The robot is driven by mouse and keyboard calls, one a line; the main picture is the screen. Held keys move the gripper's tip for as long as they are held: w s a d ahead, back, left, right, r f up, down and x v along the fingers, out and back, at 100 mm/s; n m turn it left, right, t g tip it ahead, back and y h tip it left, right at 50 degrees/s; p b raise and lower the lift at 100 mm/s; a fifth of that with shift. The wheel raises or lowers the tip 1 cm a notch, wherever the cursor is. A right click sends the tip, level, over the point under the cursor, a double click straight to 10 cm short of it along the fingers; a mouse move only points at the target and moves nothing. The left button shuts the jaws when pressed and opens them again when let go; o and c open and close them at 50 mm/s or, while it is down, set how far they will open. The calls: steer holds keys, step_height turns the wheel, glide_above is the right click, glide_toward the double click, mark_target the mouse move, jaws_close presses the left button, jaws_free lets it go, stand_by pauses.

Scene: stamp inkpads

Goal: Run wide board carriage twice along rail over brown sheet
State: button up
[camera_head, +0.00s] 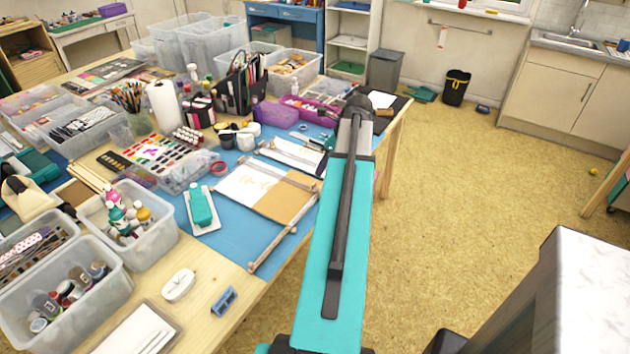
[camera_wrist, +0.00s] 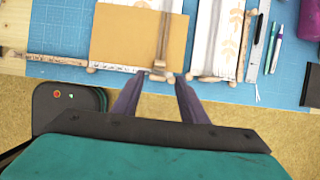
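The brown sheet (camera_wrist: 120,37) lies flat on the blue mat, and it also shows in the head view (camera_head: 281,203). A rail with a ruler scale (camera_wrist: 60,60) runs along its near edge. A carriage, a thin wooden bar (camera_wrist: 164,38) with a small block (camera_wrist: 160,76) at its near end, crosses the sheet's right part. My gripper (camera_wrist: 161,76) is open, its dark fingers on either side of that block with gaps visible. I cannot tell whether they touch it. In the head view my arm hides the gripper.
Floor is free right of the table.

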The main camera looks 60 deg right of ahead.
mark_target(314, 183)
steer(key=shift+p+x, duration=0.75)
steer(key=shift+x, duration=4.2)
jaws_close()
